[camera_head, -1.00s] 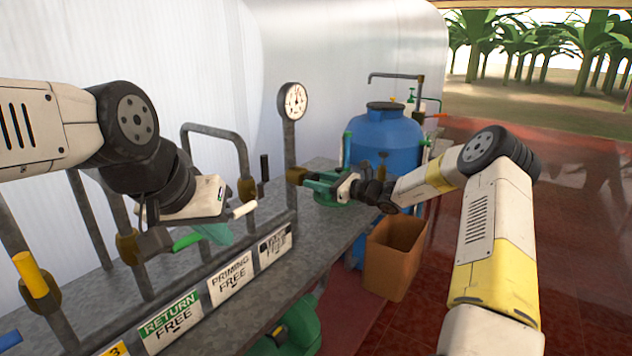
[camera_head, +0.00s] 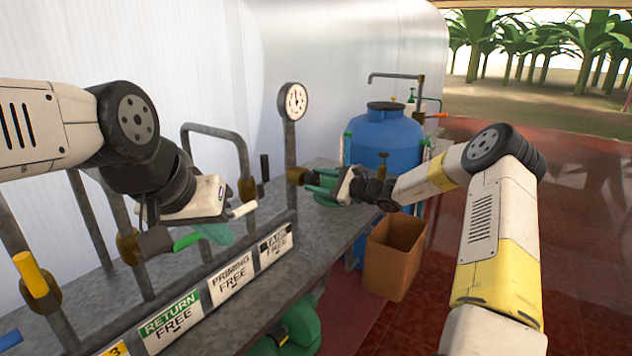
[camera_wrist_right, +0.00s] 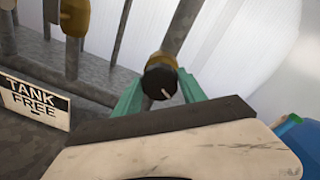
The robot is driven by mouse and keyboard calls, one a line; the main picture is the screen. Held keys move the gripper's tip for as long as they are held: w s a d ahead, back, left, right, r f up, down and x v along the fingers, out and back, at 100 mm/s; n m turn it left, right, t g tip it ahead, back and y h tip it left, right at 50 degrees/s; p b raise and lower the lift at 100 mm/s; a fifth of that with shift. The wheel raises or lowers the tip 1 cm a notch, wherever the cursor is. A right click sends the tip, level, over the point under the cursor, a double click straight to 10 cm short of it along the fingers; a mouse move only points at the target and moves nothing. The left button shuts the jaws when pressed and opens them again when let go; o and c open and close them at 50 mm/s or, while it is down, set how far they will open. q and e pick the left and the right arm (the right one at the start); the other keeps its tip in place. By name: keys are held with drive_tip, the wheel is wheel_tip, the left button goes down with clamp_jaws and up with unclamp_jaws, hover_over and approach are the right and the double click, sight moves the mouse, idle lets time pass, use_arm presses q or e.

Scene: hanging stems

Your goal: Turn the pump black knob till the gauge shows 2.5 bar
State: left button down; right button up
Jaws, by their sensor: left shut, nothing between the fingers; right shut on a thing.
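The black knob (camera_wrist_right: 160,82) with a white mark on its face sits on a brass valve body, which shows in the head view (camera_head: 296,175). My right gripper (camera_head: 318,186) is shut on the knob, its green fingers on either side of it in the right wrist view. In the head view the fingers hide the knob. The round white gauge (camera_head: 293,101) stands on a pipe above the valve. Its dark needle points roughly upward, but the scale is too small to read. My left gripper (camera_head: 222,234) is shut and empty over the bench front, near a white-tipped lever.
Upright pipes with coloured levers, such as the yellow one (camera_head: 30,274), stand on the grey bench (camera_head: 245,262). Signs line its front edge, including a tank sign (camera_wrist_right: 35,103). A blue tank (camera_head: 385,140) and a brown bin (camera_head: 395,262) are at the right.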

idle(0.3)
drive_tip(key=o, duration=1.4)
drive_tip(key=shift+c, duration=0.2)
drive_tip(key=v, duration=0.7)
drive_tip(key=shift+s+d, duration=0.25)
drive_tip(key=shift+d, duration=0.05)
drive_tip(key=shift+f, duration=0.1)
